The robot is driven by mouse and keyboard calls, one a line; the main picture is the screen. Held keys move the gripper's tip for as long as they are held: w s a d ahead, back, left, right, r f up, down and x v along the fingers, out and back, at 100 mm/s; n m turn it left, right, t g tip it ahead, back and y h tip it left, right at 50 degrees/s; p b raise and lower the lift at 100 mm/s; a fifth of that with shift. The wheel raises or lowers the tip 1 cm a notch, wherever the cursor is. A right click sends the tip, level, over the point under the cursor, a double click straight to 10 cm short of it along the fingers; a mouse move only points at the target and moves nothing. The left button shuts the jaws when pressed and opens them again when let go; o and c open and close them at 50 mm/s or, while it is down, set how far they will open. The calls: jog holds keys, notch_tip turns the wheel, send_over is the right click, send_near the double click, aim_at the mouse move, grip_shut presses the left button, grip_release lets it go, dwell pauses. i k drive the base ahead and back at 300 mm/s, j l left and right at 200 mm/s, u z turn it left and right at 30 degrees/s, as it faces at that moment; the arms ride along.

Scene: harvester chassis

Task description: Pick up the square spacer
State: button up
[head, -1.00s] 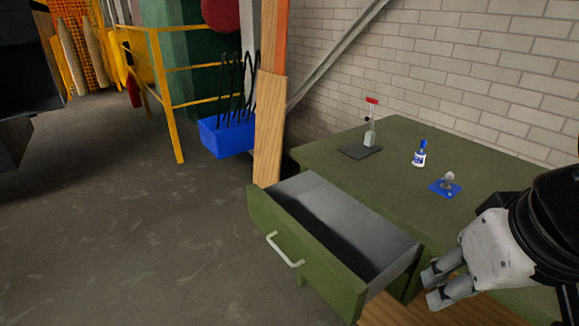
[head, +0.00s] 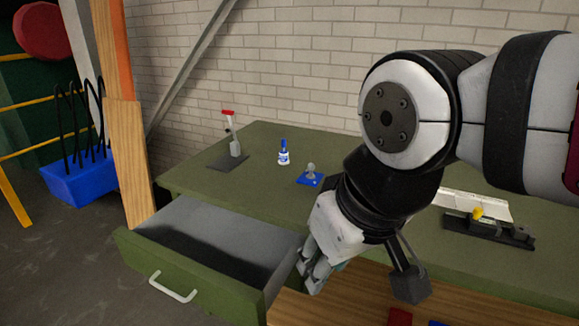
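I cannot make out a square spacer for certain in the head view. My gripper (head: 309,274) points down at the right front corner of the open drawer (head: 190,290), in front of the green workbench (head: 205,185). Its fingers appear close together, and the view does not show whether there is a gap or anything between them. The visible part of the drawer's inside looks empty, with its front part in shadow. A blue square plate with a grey knob (head: 311,176) sits on the bench, behind and above my gripper.
A blue-capped bottle (head: 284,155) and a red-handled device on a dark base (head: 232,150) stand on the bench. A dark fixture with a yellow knob (head: 488,228) is at right. A wooden shelf (head: 350,310) with red and blue items lies below. My arm hides part of the bench.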

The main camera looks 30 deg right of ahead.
aim_at(519, 233)
jog(key=k+l+z, duration=0.1)
jog(key=z, duration=1.65)
jog(key=i+l, duration=0.6)
